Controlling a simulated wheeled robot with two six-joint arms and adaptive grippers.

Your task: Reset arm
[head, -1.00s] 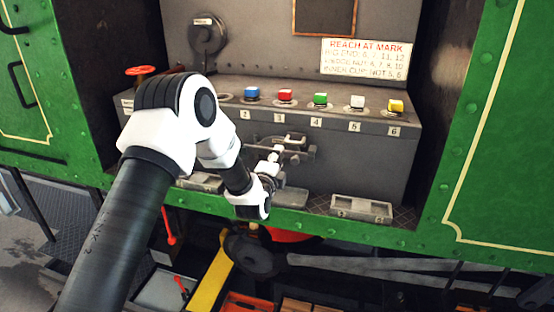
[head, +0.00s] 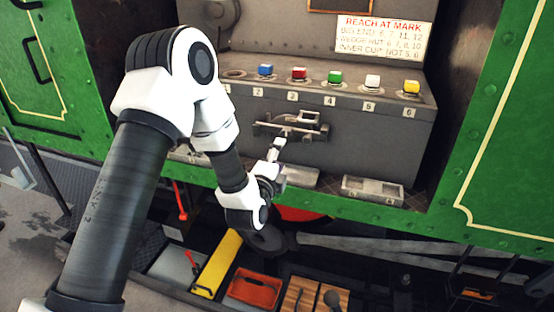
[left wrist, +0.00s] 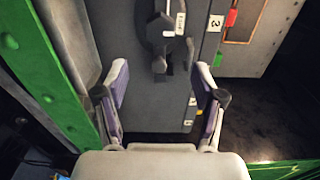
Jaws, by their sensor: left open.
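The task names no object, only the arm. My left arm comes in from the left, bends at its white elbow and reaches down in front of the grey console (head: 330,150). My left gripper (head: 277,150) is small in the head view, near the handle (head: 300,122) on the console's front. I cannot tell whether they touch. In the left wrist view the left gripper (left wrist: 161,82) is open, its two purple-padded fingers spread with nothing between them. A dark fitting with a handle (left wrist: 163,35) lies beyond the fingers. My right gripper is in neither view.
A row of blue (head: 265,71), red (head: 299,74), green (head: 335,77), white (head: 372,81) and yellow (head: 411,87) knobs tops the console. Green panels (head: 505,130) flank the recess. Below are a shallow tray (head: 372,191), a yellow bar (head: 218,262) and an orange bin (head: 254,288).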

